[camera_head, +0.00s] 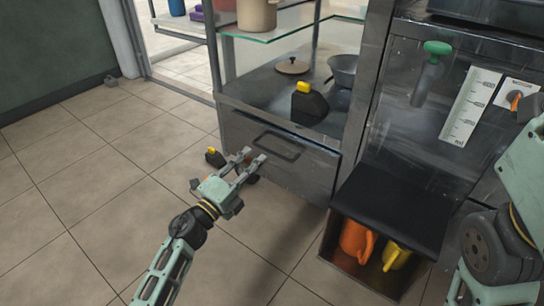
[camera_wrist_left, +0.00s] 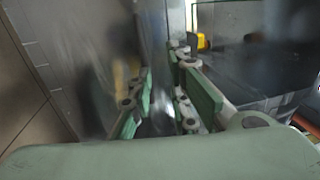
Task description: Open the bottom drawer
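The bottom drawer (camera_head: 310,178) is a dark grey metal front low in the shelf cabinet, and it looks closed. Its dark bar handle (camera_head: 278,146) is near the top of the front. My left gripper (camera_head: 252,157) is in front of the handle, a little left of and below it in the head view. Its two fingers are apart with nothing visible between them. In the left wrist view the open fingers (camera_wrist_left: 160,105) point toward a blurred, shiny metal surface. I cannot tell whether they touch the handle. My right arm shows at the right edge of the head view; its gripper is out of view.
A black bottle with a yellow cap (camera_head: 308,105), a round lid (camera_head: 292,66) and a metal bowl (camera_head: 344,70) stand above the drawer. A small black and yellow item (camera_head: 216,158) is left of my gripper. Lower right, an open compartment holds orange (camera_head: 355,240) and yellow jugs (camera_head: 396,256).

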